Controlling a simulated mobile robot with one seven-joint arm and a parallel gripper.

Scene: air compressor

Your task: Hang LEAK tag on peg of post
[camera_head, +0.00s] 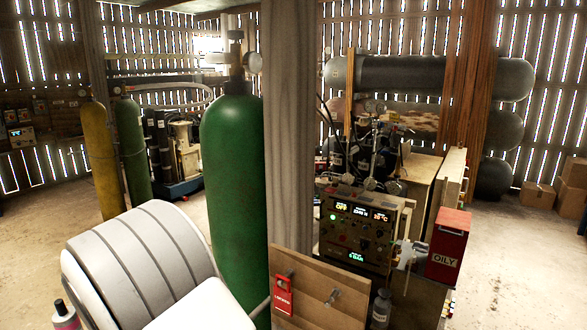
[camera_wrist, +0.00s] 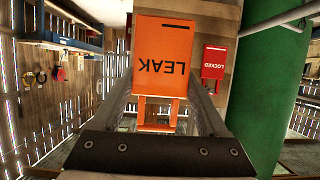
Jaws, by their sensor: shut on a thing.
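The orange LEAK tag (camera_wrist: 163,55) is between the two fingers of my gripper (camera_wrist: 162,92) in the wrist view, its lettering upside down there. My gripper is shut on it. The gripper and the tag are not visible in the head view. The wooden post (camera_head: 290,120) stands in the middle of the head view. A wooden board (camera_head: 306,313) is at its lower front, with a bare metal peg (camera_head: 332,297) on the right part. A red LOCKED tag (camera_head: 284,296) hangs on the board's left part. It also shows right of the LEAK tag in the wrist view (camera_wrist: 214,62).
A tall green cylinder (camera_head: 232,170) stands just left of the post, close to my white arm. A control panel (camera_head: 360,232) with lit displays and a red OILY box (camera_head: 447,245) are right of the board. A bottle (camera_head: 381,309) stands beside the board.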

